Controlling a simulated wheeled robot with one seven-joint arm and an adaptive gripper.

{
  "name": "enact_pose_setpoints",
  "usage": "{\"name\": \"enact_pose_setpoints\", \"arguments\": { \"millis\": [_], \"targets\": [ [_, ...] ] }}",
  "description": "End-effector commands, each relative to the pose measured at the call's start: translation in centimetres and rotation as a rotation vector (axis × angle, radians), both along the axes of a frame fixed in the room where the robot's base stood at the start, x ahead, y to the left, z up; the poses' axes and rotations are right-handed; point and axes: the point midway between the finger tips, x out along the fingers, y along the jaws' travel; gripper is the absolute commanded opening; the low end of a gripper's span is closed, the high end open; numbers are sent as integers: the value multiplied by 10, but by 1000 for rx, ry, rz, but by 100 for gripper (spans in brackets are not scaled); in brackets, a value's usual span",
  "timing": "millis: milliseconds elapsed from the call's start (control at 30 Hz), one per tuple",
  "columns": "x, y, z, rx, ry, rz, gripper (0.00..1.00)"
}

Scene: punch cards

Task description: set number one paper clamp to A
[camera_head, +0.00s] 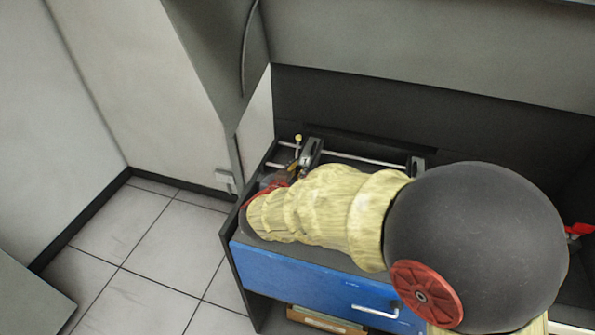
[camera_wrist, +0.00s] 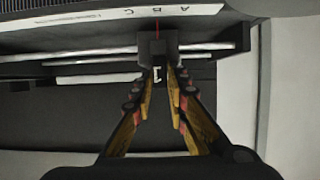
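The number one paper clamp (camera_wrist: 158,47) is a dark block on a rail in the wrist view, with a white "1" label below it.
A second clamp (camera_head: 416,165) stands farther right on the rail (camera_head: 365,157). A blue drawer front (camera_head: 300,272) with a handle lies below. A yellow-topped pin (camera_head: 298,139) stands beside the first clamp. Tiled floor (camera_head: 155,240) is clear at the left.

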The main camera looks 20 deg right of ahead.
Motion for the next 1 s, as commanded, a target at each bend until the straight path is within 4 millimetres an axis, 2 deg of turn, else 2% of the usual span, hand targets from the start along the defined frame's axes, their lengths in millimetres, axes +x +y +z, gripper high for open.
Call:
{"name": "enact_pose_setpoints", "arguments": {
  "millis": [233, 833, 1000],
  "targets": [
    [0, 0, 0, 0, 0, 0, 0],
    [0, 0, 0, -1, 1, 0, 0],
    [6, 9, 2, -1, 5, 2, 0]
  ]
}}
